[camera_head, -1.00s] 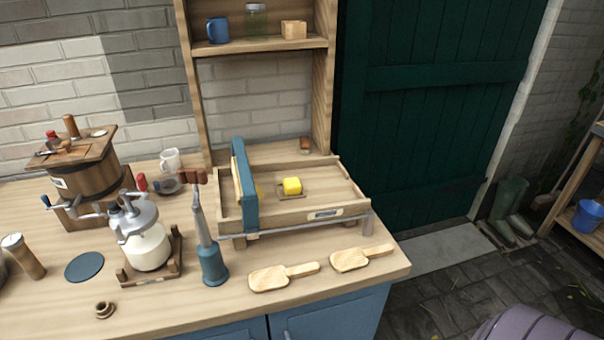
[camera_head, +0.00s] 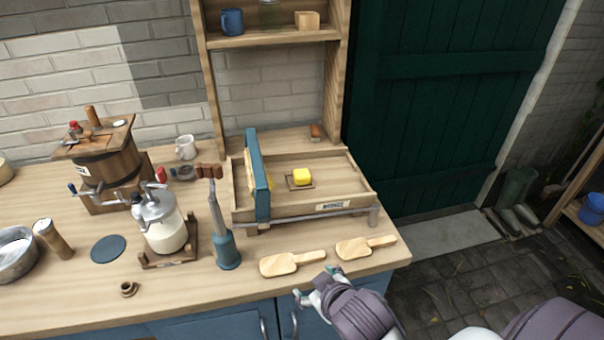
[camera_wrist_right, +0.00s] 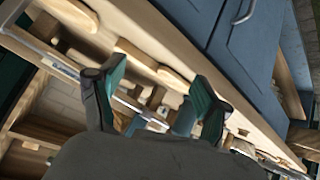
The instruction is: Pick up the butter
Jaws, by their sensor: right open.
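The yellow butter (camera_head: 302,176) sits on a small wooden board (camera_head: 289,184) inside a shallow wooden tray (camera_head: 290,213) on the counter. A blue-edged upright panel (camera_head: 257,176) stands across the tray to the left of the butter. My right gripper (camera_head: 312,284) is low at the counter's front edge, well in front of the tray and apart from the butter. It also shows in the right wrist view (camera_wrist_right: 152,112), where its two fingers are spread with nothing held between them. The butter cannot be made out in that view. My left gripper is not in view.
Two wooden paddles (camera_head: 290,263) and (camera_head: 365,247) lie between my right gripper and the tray. A blue-based plunger tool (camera_head: 227,248), a glass churn (camera_head: 165,232) and a wooden barrel churn (camera_head: 107,171) stand to the left. A shelf (camera_head: 275,37) rises behind.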

